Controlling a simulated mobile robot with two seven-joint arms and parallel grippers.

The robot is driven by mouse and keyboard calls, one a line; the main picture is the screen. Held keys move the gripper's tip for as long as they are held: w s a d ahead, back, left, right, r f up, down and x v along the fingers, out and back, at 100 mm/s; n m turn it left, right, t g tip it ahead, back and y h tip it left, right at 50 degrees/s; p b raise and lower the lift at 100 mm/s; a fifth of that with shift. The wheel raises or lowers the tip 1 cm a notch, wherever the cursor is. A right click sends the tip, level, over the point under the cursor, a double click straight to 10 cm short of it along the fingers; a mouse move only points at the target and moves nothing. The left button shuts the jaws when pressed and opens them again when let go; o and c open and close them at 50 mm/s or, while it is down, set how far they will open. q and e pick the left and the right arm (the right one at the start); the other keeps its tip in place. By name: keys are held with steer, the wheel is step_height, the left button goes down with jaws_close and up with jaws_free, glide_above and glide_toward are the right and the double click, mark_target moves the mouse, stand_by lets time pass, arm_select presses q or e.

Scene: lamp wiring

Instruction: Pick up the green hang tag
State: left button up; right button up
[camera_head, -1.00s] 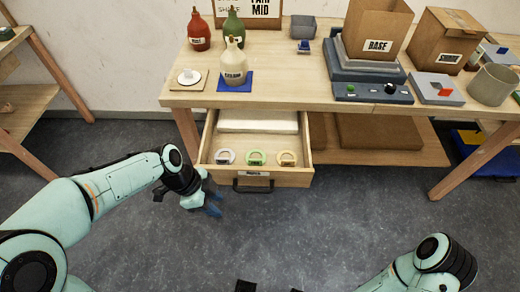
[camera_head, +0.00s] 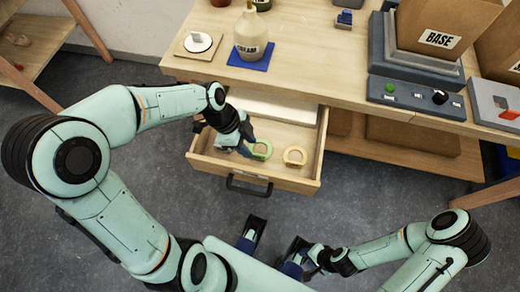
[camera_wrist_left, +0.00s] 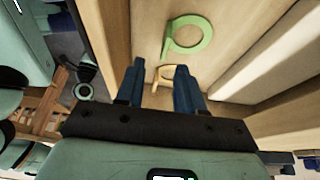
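The green hang tag (camera_head: 262,150), a flat ring with a tab, lies in the open drawer (camera_head: 288,182). It also shows in the left wrist view (camera_wrist_left: 204,38), beyond the fingertips. My left gripper (camera_head: 243,149) is inside the drawer area, just left of the green tag in the head view. In the wrist view its two blue fingers (camera_wrist_left: 160,75) are apart with nothing gripped between them. My right gripper (camera_head: 292,266) is low at the centre, away from the drawer; its finger opening is unclear.
An orange-tan ring tag (camera_head: 295,156) lies right of the green one and shows between the fingers in the wrist view (camera_wrist_left: 163,74). A white block (camera_head: 280,106) fills the drawer's back. The drawer walls and the tabletop edge are close to my left arm.

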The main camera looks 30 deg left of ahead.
mark_target(257, 155)
arm_select(q)
steer(key=x, duration=0.2)
steer(key=b+x, duration=0.1)
steer(key=x, duration=0.5)
steer(key=shift+w+a+f, duration=0.2)
steer(key=shift+w+a, duration=0.05)
steer(key=shift+w, duration=0.05)
jaws_close()
